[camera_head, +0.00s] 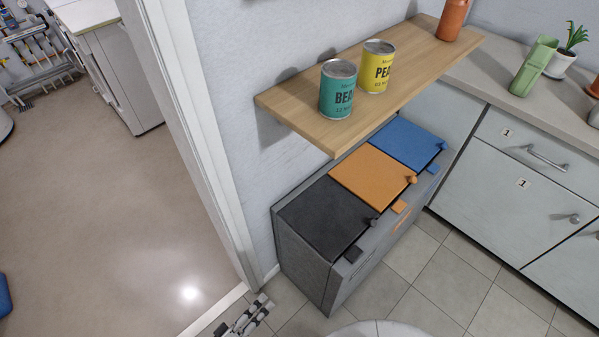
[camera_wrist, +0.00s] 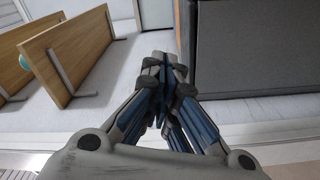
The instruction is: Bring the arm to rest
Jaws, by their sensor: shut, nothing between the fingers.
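My gripper (camera_head: 245,318) shows at the bottom edge of the head view, low over the floor, left of the bin unit's front corner. In the wrist view my gripper (camera_wrist: 165,65) has its fingers together, shut and empty. It touches nothing that I can make out. Most of my arm is out of the head view.
A grey bin unit with black (camera_head: 325,215), orange (camera_head: 372,178) and blue (camera_head: 408,143) lids stands against the wall. Above it a wooden shelf (camera_head: 290,105) holds a green can (camera_head: 338,92) and a yellow can (camera_head: 376,70).

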